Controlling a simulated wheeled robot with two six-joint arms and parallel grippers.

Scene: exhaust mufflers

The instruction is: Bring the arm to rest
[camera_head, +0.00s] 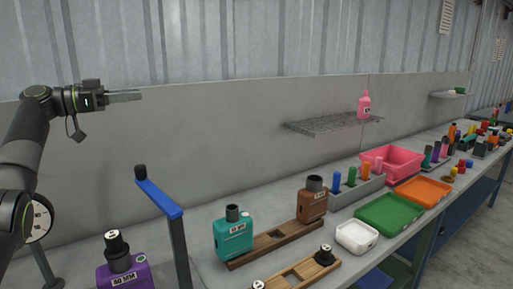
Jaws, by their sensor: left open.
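My left arm comes in from the left edge and bends at its wrist. My left gripper (124,96) is held high in front of the grey back panel, with its fingers pointing right. It is open and nothing shows between its fingers. It is well above the workbench and apart from every object. My right gripper is not in this view.
A purple muffler (126,276), a blue-topped stand (160,198), a teal muffler (233,239) and a brown muffler (312,204) stand below. A wire shelf (325,124) holds a pink bottle (364,106). Green (388,214), orange (423,191) and pink (392,161) trays sit rightward.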

